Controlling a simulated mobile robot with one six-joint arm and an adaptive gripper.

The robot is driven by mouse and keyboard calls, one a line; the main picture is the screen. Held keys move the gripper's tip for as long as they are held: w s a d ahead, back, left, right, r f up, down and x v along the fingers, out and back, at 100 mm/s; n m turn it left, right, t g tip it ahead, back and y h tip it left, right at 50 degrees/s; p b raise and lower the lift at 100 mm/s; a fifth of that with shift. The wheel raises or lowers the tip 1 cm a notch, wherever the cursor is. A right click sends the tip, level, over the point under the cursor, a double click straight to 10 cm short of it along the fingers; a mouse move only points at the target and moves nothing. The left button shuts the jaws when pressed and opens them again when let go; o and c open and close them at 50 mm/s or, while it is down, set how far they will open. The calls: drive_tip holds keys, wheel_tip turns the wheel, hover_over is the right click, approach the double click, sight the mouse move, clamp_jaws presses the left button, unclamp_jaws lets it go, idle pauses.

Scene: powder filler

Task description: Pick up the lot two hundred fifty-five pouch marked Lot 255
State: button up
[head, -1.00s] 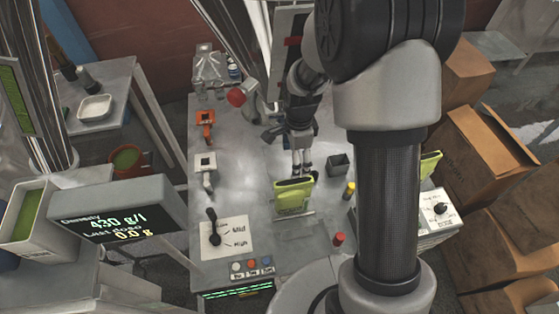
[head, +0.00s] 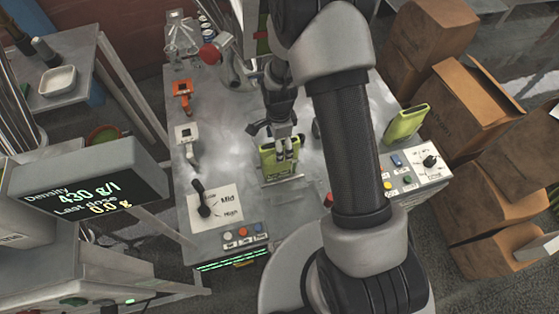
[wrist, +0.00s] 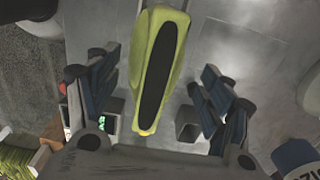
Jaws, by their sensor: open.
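A yellow-green pouch (head: 268,158) with a dark open top stands upright on the metal table in the head view. I cannot read any lot mark on it. My gripper (head: 287,148) is at the pouch's upper part, partly covering it. In the wrist view the pouch (wrist: 140,100) stands between my two blue-padded fingers, with a visible gap on each side. My gripper is open and holds nothing. A second green pouch (head: 404,125) stands at the right of the table, by the control box.
A control box (head: 425,165) with a knob is at the right. A lever plate (head: 225,205) and coloured buttons (head: 243,234) are at the front left. Orange (head: 182,90) and white (head: 186,133) fixtures line the left edge. Cardboard boxes (head: 470,100) stand beyond the right side.

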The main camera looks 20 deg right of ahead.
drive_tip(key=shift+s+f+b, duration=0.15)
drive_tip(key=shift+f+b, duration=0.25)
drive_tip(key=shift+f, duration=0.7)
drive_tip(key=shift+s+f+b, duration=0.1)
drive_tip(key=shift+f+b, duration=0.25)
drive_tip(key=shift+f, duration=0.75)
drive_tip(key=shift+f, duration=0.25)
drive_tip(key=shift+c, duration=0.3)
clamp_jaws()
drive_tip(key=shift+r, duration=0.1)
